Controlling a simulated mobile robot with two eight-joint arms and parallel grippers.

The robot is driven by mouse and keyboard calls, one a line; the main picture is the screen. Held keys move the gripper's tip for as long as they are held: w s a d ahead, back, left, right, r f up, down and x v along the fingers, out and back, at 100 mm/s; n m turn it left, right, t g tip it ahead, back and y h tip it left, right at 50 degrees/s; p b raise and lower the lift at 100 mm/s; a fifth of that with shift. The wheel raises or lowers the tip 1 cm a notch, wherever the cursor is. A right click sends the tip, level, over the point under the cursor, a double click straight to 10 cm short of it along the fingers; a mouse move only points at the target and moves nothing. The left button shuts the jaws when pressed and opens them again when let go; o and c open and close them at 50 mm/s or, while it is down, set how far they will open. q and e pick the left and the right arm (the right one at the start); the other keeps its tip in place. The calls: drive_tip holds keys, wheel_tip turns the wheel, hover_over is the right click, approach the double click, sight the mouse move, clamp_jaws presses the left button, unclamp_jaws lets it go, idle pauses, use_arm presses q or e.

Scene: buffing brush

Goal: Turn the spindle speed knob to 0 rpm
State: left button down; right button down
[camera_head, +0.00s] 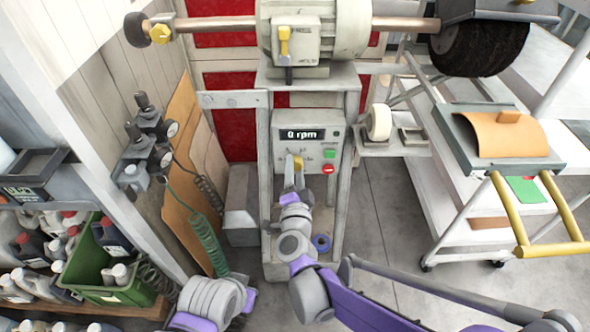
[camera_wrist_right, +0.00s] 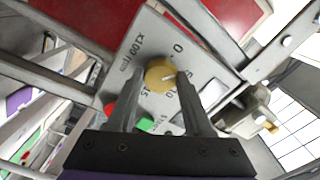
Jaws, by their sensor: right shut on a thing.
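The yellow spindle speed knob (camera_head: 297,163) is on the front of the grey control panel (camera_head: 283,144). The panel's display (camera_head: 299,134) reads "0 rpm". My right gripper (camera_head: 294,176) reaches up to the panel from below and is shut on the knob. In the right wrist view the knob (camera_wrist_right: 160,74) sits between the two fingertips of my right gripper (camera_wrist_right: 157,82). The dial has printed numbers and "x100 rpm" around it, and a pale line marks the knob's face. The fingers cover part of the dial. My left gripper is not in view.
A green button (camera_head: 329,154) and a red button (camera_head: 328,169) are close to the knob's right. The motor (camera_head: 345,35) and black brush (camera_head: 480,48) are above. A trolley with yellow handles (camera_head: 555,249) stands at right. A green crate (camera_head: 128,292) is at lower left.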

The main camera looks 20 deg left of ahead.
drive_tip(key=n, duration=0.7)
idle(0.6)
drive_tip(key=shift+c, duration=1.5)
unclamp_jaws()
drive_tip(key=v, duration=1.1)
drive_tip(key=shift+w+d+r, duration=0.1)
drive_tip(key=shift+w, duration=0.05)
